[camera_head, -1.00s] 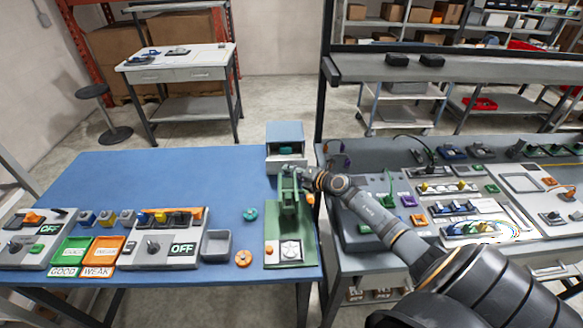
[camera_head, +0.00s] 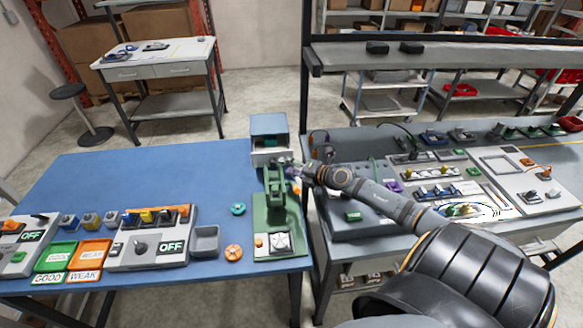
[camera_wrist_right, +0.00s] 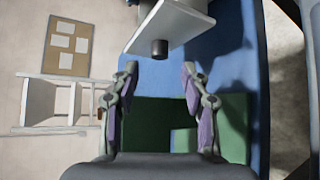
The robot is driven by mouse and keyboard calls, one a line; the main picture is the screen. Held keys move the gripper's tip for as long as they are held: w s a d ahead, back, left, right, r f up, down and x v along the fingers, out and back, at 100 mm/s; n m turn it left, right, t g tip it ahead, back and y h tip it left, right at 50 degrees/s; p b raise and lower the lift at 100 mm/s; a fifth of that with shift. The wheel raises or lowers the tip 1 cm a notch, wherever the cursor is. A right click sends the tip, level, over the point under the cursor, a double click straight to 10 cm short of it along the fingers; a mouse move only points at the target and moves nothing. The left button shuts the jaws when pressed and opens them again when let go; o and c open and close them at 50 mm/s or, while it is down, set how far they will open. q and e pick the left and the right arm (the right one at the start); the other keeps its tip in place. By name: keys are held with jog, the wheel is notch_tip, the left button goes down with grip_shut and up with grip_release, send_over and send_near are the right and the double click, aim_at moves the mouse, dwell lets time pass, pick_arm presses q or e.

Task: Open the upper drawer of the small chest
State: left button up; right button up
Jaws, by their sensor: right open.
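The small chest (camera_head: 269,124) stands at the back right of the blue table, with a blue-grey top and a teal item in its front opening. Below the opening is a pale front. In the right wrist view a pale drawer front (camera_wrist_right: 180,22) with a dark round knob (camera_wrist_right: 160,48) is beyond the fingertips; which drawer it is I cannot tell. My left gripper is out of view.
The green press (camera_head: 277,205) stands close in front of the chest, under my right gripper. A grey bin (camera_head: 205,240), an orange ring (camera_head: 233,253) and a teal ring (camera_head: 238,209) lie left of it. A grey bench (camera_head: 345,228) adjoins on the right. The table's back left is clear.

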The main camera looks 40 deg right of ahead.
jog(key=shift+v, duration=0.9)
jog(key=shift+r, duration=0.1)
